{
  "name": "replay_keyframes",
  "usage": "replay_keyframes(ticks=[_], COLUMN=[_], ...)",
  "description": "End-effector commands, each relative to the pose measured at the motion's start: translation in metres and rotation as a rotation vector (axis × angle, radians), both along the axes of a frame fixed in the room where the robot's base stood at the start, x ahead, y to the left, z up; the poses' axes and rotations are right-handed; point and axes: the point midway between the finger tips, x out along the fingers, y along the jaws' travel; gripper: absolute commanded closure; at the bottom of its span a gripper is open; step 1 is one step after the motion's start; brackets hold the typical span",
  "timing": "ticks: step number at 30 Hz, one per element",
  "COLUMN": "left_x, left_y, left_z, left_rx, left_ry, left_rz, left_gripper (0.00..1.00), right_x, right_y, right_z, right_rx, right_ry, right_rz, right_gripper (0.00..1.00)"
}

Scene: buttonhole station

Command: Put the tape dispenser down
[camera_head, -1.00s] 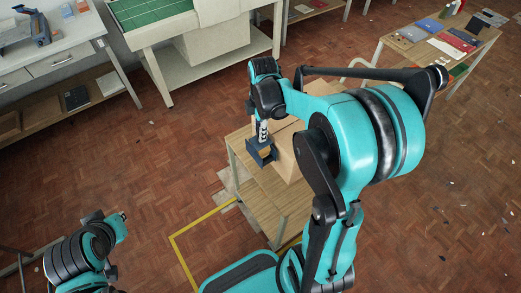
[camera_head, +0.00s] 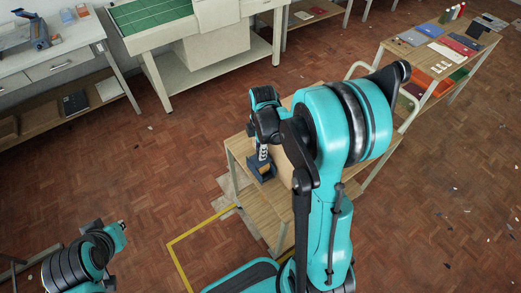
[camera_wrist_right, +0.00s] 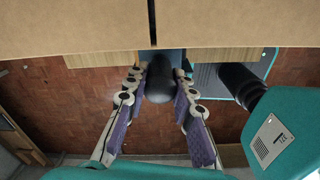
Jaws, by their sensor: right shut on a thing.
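The tape dispenser (camera_head: 262,168) is a small dark blue boxy thing below my right gripper (camera_head: 263,153) in the head view. It is at the wooden table's (camera_head: 237,150) left part, beside a cardboard box. Whether its base touches the tabletop I cannot tell. My right gripper is shut on the dispenser. In the right wrist view, the two fingers (camera_wrist_right: 160,82) stand on either side of a dark rounded part of the dispenser (camera_wrist_right: 160,76), with some blue beyond it.
A cardboard box (camera_wrist_right: 220,25) stands close to the right gripper and fills the top of the right wrist view. A yellow floor line (camera_head: 203,229) runs in front of the table. A white bench (camera_head: 192,71) and a table with folders (camera_head: 397,46) stand farther back.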

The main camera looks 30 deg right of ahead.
Motion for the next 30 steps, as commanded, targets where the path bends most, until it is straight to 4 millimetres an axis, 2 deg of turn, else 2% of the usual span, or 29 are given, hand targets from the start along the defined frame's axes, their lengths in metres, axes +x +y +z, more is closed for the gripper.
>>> replay_keyframes(ticks=[2,3,4,5,13,17,30], left_x=[0.0,0.0,0.0,0.0,0.0,0.0,0.0], left_y=[0.0,0.0,0.0,0.0,0.0,0.0,0.0], left_z=[-0.004,-0.002,-0.002,-0.002,-0.002,0.004,0.035], left_rx=[0.0,0.0,0.0,0.0,0.0,0.0,0.0], left_ry=[0.0,0.0,0.0,0.0,0.0,0.0,0.0], left_rz=[0.0,0.0,0.0,0.0,0.0,0.0,0.0], left_gripper=[1.0,1.0,1.0,1.0,1.0,1.0,1.0], right_x=[0.0,0.0,0.0,0.0,0.0,0.0,-0.002], right_y=[0.0,0.0,0.0,0.0,0.0,0.0,-0.002], right_z=[-0.004,-0.003,-0.002,-0.002,-0.002,0.007,0.097], right_rx=[0.0,0.0,0.0,0.0,0.0,0.0,0.0], right_ry=[0.0,0.0,0.0,0.0,0.0,0.0,0.0], right_rz=[0.0,0.0,0.0,0.0,0.0,0.0,0.0], right_gripper=[1.0,0.65,0.57,0.55,0.55,0.55,0.55])
